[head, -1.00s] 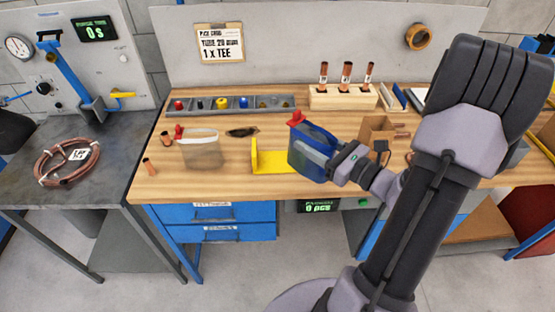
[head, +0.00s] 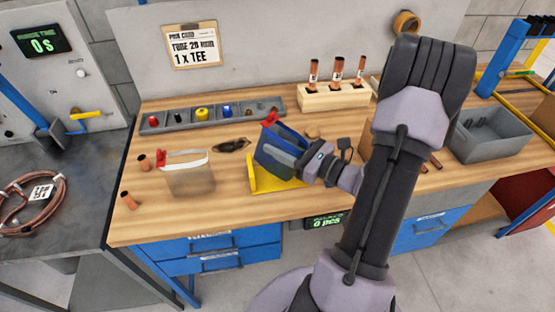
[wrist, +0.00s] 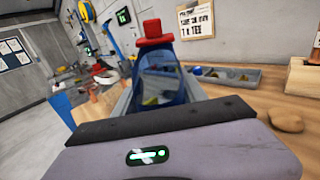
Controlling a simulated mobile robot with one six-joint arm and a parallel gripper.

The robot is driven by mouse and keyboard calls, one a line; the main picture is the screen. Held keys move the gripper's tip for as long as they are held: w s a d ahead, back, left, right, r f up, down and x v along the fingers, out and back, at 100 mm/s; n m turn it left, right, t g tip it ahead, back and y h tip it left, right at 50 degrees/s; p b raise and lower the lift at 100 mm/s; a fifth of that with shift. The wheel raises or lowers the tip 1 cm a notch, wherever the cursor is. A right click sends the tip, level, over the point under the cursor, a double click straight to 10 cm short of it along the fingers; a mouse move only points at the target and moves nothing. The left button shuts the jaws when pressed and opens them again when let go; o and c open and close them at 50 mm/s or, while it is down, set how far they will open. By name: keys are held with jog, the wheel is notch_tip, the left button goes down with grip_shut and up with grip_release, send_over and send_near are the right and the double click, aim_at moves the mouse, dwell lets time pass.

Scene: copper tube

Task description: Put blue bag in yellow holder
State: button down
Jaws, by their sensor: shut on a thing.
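The blue bag (head: 273,158) is see-through with a red cap on top. My gripper (head: 297,165) is shut on it and holds it upright, slightly tilted. In the wrist view the bag (wrist: 165,88) stands straight ahead of the gripper, its red cap at the top. The yellow holder (head: 254,178) is an angled bracket on the wooden bench. In the head view the bag overlaps the holder's back and right part, over its base. I cannot tell whether the bag touches the holder.
A clear bag with a red cap (head: 188,178) stands left of the holder. A parts tray (head: 213,112) and a wooden block with copper tubes (head: 335,97) stand at the back. Short copper pieces lie at the left edge. A grey bin (head: 490,137) is at the right.

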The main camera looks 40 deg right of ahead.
jog(key=f, duration=0.2)
jog(key=f+b, duration=0.1)
jog(key=f, duration=0.1)
jog(key=shift+s+a, duration=0.1)
jog(key=shift+a, duration=0.1)
jog(key=c, duration=0.7)
grip_release()
jog(key=shift+w+a, duration=0.15)
jog(key=shift+w, duration=0.1)
jog(key=shift+w+a, duration=0.1)
jog(key=shift+w, duration=0.15)
jog(key=shift+s+r, duration=0.1)
jog(key=shift+s+d, duration=0.25)
jog(key=p+v, duration=0.2)
jog(key=v, duration=0.9)
jog(key=shift+s+d+r, duration=0.15)
jog(key=shift+s+d, duration=0.05)
jog(key=shift+s, duration=0.1)
